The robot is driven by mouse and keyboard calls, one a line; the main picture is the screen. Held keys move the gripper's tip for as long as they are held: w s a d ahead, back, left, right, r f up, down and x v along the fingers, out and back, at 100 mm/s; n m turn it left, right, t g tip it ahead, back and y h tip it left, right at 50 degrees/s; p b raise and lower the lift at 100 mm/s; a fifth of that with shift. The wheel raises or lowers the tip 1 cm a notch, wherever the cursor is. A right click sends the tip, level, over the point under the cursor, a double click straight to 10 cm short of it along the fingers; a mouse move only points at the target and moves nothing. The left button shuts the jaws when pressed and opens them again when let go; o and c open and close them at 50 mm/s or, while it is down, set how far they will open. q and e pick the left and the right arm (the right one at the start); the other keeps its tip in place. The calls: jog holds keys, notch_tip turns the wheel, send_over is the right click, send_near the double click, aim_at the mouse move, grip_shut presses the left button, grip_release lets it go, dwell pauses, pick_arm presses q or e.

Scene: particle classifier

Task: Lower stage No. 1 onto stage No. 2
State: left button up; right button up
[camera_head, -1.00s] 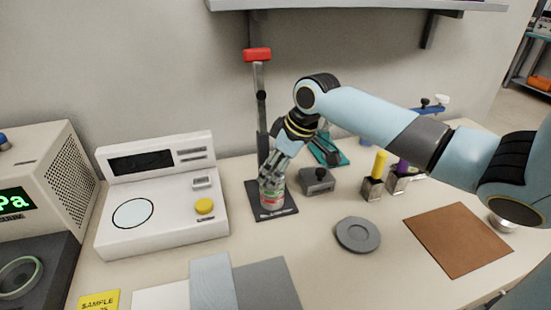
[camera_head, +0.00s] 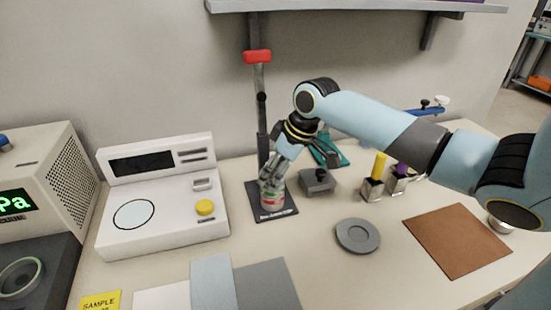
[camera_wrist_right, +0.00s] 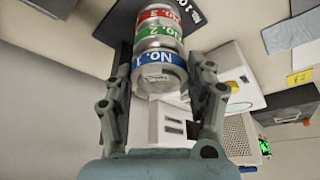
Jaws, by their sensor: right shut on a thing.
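Stage No. 1 (camera_wrist_right: 158,58), a silver cylinder with a blue band, is between the fingers of my right gripper (camera_wrist_right: 160,68), which is shut on it. Directly beyond it, in line with it, are stage No. 2 (camera_wrist_right: 158,32) with a green band and a stage with a red No. 3 band (camera_wrist_right: 158,13). In the wrist view No. 1 appears against or very close to No. 2; I cannot tell if they touch. In the head view my right gripper (camera_head: 272,183) points down over the upright stack (camera_head: 273,199), covering its top. My left gripper is out of view.
The stack stands on the dark base plate (camera_head: 287,212) of a post with a red top (camera_head: 257,57). A white instrument (camera_head: 160,225) is to the left, a small grey block (camera_head: 317,182) to the right. A grey disc (camera_head: 358,235) lies in front, with clear table around it.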

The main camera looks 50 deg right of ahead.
jog(key=shift+f, duration=0.25)
jog(key=o, duration=1.3)
jog(key=shift+v, duration=6)
jog(key=shift+s+f, duration=0.1)
